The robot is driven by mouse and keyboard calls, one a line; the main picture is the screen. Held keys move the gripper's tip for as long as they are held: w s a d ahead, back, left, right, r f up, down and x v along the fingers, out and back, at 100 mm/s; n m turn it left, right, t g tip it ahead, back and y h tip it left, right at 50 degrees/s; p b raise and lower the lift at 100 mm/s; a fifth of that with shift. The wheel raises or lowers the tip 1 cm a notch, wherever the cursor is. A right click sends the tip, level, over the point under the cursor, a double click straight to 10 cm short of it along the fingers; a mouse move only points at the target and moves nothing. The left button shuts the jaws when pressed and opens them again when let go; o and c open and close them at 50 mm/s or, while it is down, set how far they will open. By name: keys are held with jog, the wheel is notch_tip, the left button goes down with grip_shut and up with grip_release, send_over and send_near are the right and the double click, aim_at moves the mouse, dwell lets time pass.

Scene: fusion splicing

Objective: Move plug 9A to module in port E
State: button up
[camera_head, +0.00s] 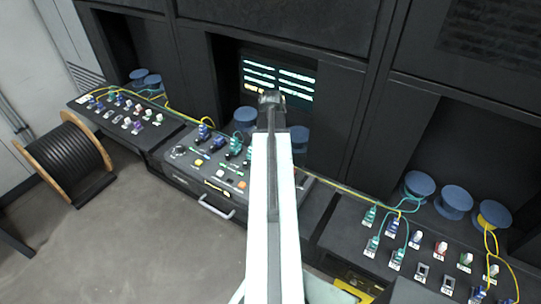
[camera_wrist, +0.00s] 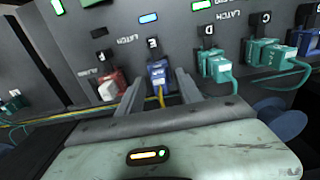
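In the wrist view a blue plug (camera_wrist: 158,76) with a yellow cable sits at the port marked E (camera_wrist: 153,43) on the dark panel. Its label is too small to read, so I cannot tell whether it is 9A. My gripper (camera_wrist: 159,82) is open, with one finger on each side of the blue plug and a gap showing at the left finger. In the head view my arm reaches over the middle console (camera_head: 190,174), and its end (camera_head: 270,98) hides part of that console.
A red-and-white plug (camera_wrist: 111,86) is left of the blue one. Teal plugs (camera_wrist: 212,66) are close on the right. The right console (camera_head: 345,215) and left console (camera_head: 150,135) hold more plugs. A cable reel (camera_head: 66,158) stands on the floor at left.

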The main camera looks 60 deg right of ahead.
notch_tip(320, 180, up, 8)
jog(key=p, duration=0.8)
